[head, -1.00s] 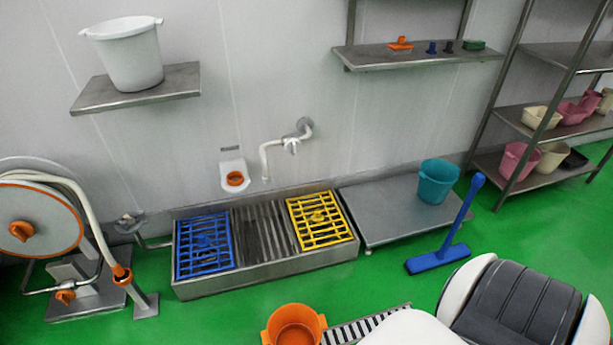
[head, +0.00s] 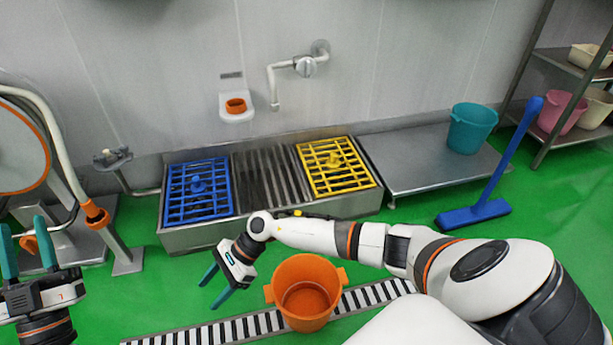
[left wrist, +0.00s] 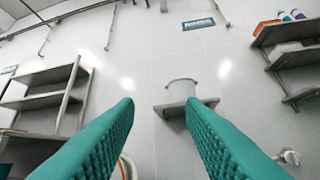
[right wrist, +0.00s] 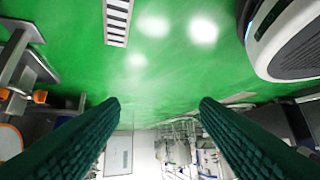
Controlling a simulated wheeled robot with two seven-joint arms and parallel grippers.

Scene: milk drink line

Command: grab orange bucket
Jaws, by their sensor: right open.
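The orange bucket (head: 306,292) stands upright on the green floor, partly over the striped floor drain, with a tab handle on each side. It looks empty. My right gripper (head: 216,288) is open and empty, to the left of the bucket and apart from it, fingers pointing down-left. My left gripper (head: 22,245) is at the far left with fingers up. In the left wrist view its fingers (left wrist: 160,108) are apart with nothing between them.
A steel basin (head: 170,238) with blue (head: 197,190) and yellow (head: 337,167) grates stands behind the bucket. A teal bucket (head: 471,128) sits on a low steel platform (head: 420,165). The drain grate (head: 230,332) crosses the floor.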

